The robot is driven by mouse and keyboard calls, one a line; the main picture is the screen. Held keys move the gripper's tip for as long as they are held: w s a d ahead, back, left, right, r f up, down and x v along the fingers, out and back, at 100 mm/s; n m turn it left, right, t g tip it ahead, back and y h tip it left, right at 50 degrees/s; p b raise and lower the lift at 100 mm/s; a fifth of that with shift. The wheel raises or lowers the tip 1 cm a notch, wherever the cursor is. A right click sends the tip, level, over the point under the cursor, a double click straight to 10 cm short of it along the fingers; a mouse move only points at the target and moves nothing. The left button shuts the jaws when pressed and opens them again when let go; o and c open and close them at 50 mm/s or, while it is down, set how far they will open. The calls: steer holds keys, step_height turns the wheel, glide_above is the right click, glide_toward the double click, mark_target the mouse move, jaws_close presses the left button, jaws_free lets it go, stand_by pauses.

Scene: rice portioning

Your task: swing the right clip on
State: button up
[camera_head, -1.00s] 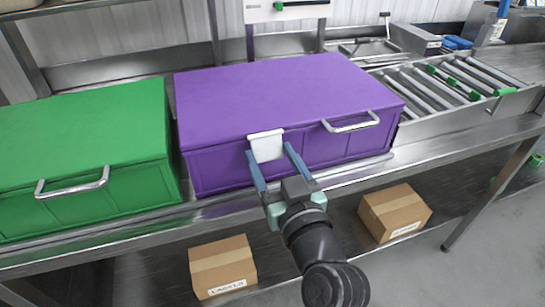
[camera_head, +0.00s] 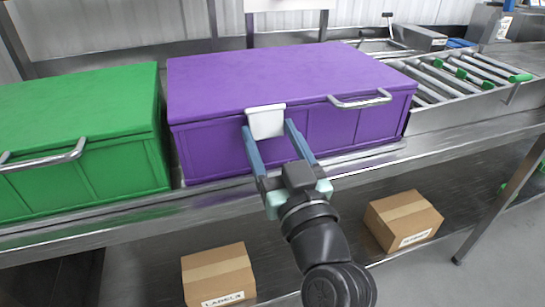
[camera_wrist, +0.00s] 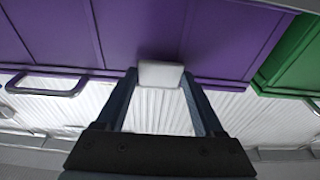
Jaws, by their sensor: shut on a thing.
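The purple box (camera_head: 340,133) stands closed on the metal bench, its lid flush on top. A white clip (camera_head: 266,122) sits at the lid's front edge, left of the silver handle (camera_head: 361,100). My gripper (camera_head: 267,128) reaches up to it with one blue-grey finger on each side, shut on the clip. In the wrist view the clip (camera_wrist: 160,74) lies between the fingertips (camera_wrist: 159,80), against the purple wall (camera_wrist: 230,40). Whether the clip is latched to the body cannot be told.
A closed green box (camera_head: 80,125) stands on the left, with a narrow gap to the purple one. A roller conveyor (camera_head: 455,80) lies at the right. Two cardboard cartons (camera_head: 218,277) (camera_head: 404,220) rest on the lower shelf under the bench.

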steer(key=shift+w+f+t+b, duration=0.2)
steer(key=shift+f+t+b, duration=0.35)
steer(key=shift+b, duration=1.6)
steer(key=shift+r+b, duration=0.3)
steer(key=shift+b, duration=0.05)
steer(key=o, duration=1.4)
steer(key=b+v, duration=0.2)
steer(key=v, duration=1.1)
steer(key=shift+f, duration=0.15)
steer(key=shift+w, duration=0.1)
